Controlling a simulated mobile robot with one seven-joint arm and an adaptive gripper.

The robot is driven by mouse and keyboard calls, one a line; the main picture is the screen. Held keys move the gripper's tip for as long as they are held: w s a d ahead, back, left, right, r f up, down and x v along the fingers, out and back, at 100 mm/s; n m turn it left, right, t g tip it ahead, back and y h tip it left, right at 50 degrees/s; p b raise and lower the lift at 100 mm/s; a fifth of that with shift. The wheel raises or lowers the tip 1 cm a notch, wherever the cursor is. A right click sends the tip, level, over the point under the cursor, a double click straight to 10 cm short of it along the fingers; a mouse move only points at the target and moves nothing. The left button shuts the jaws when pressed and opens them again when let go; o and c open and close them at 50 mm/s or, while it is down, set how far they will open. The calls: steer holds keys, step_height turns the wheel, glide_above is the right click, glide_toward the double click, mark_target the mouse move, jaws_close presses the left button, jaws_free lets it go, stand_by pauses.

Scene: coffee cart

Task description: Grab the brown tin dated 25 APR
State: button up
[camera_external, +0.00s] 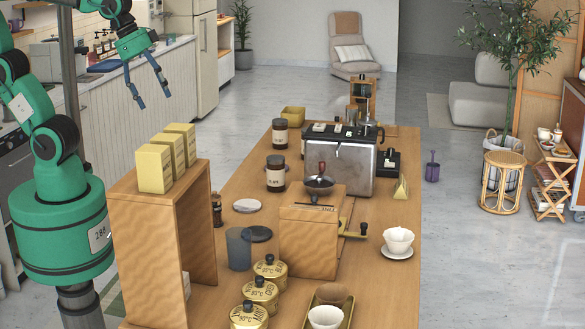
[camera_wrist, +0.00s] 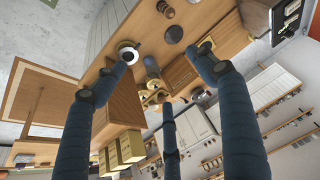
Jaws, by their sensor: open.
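Two dark brown tins with pale labels stand on the wooden cart top in the external view. One is at the back (camera_external: 280,134) and the other is nearer (camera_external: 275,175). The dates on their labels are too small to read, so I cannot tell which is 25 APR. My gripper (camera_external: 154,101) is open and empty, raised in the air to the left of the cart and apart from both tins. Its spread fingers also show in the wrist view (camera_wrist: 166,60). Two dark round tops in that view may be the tins, but I cannot tell for sure.
A wooden shelf (camera_external: 205,225) with yellow boxes (camera_external: 155,168) on top stands at the cart's left edge, near my arm. Several gold tins (camera_external: 260,291), a wooden grinder box (camera_external: 309,240) and a coffee machine (camera_external: 342,165) crowd the cart. A yellow container (camera_external: 293,113) stands behind the tins.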

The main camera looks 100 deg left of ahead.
steer(key=w+a+f+g, duration=0.2)
steer(key=w+a, duration=0.7)
steer(key=w, duration=0.3)
steer(key=m+g+p, duration=0.2)
steer(key=g, duration=0.1)
glide_above(276, 158)
step_height(276, 158, down, 23)
steer(key=shift+f, duration=0.1)
steer(key=shift+a+f, duration=0.15)
steer(key=shift+a, duration=0.05)
steer(key=shift+f, duration=0.1)
steer(key=shift+f+b, duration=0.4)
steer(key=shift+f, duration=3.8)
